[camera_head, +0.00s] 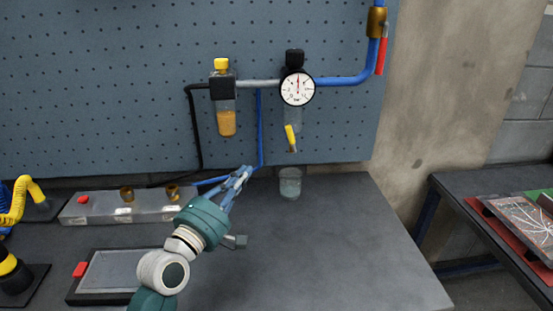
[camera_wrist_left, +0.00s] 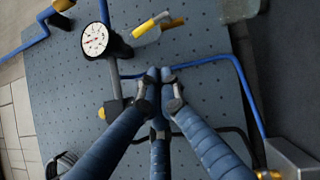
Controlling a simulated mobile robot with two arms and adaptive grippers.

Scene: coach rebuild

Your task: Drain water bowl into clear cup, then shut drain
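The clear water bowl (camera_head: 293,118) hangs below the round gauge on the pegboard; I cannot make out its water level. A yellow drain part (camera_head: 291,138) hangs tilted beneath it and also shows in the left wrist view (camera_wrist_left: 172,24). The clear cup (camera_head: 290,185) stands upright on the bench below the drain. Its lower part looks tinted; I cannot tell whether that is water. My left gripper (camera_head: 245,172) is left of the cup, apart from it and the drain. My right gripper is out of view.
A bowl of amber liquid (camera_head: 227,122) hangs left of the gauge (camera_head: 297,88). A blue hose (camera_head: 260,130) runs down behind my left gripper. A metal block (camera_head: 105,207) and a framed panel (camera_head: 115,272) lie at the left. The bench right of the cup is clear.

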